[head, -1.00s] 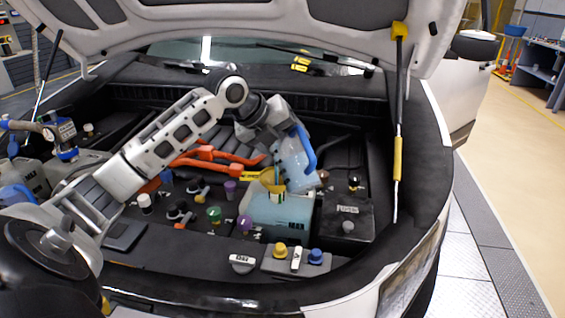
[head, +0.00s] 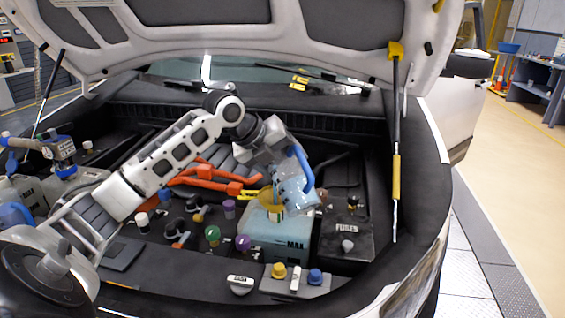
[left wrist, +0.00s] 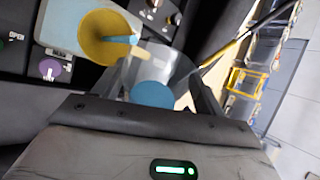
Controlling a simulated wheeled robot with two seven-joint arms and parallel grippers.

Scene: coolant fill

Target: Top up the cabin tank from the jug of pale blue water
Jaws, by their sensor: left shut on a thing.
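My left gripper (head: 280,150) is shut on the clear jug (head: 294,192), which has a blue handle (head: 302,166) and pale blue water inside. The jug is tilted over the yellow funnel (head: 269,198), which sits on the whitish cabin tank (head: 262,230) with pale blue liquid in it. A MAX mark shows on the tank's front. In the left wrist view, a blue stream (left wrist: 120,40) runs from the jug into the yellow funnel (left wrist: 98,45), and blue water (left wrist: 153,94) shows in the jug. My right gripper is not in view.
A black FUSES box (head: 345,240) stands right of the tank. Green (head: 212,233) and purple (head: 243,242) caps lie to its left, orange cables (head: 215,182) behind. The raised hood (head: 340,45) hangs above, with a strut (head: 396,170) at right.

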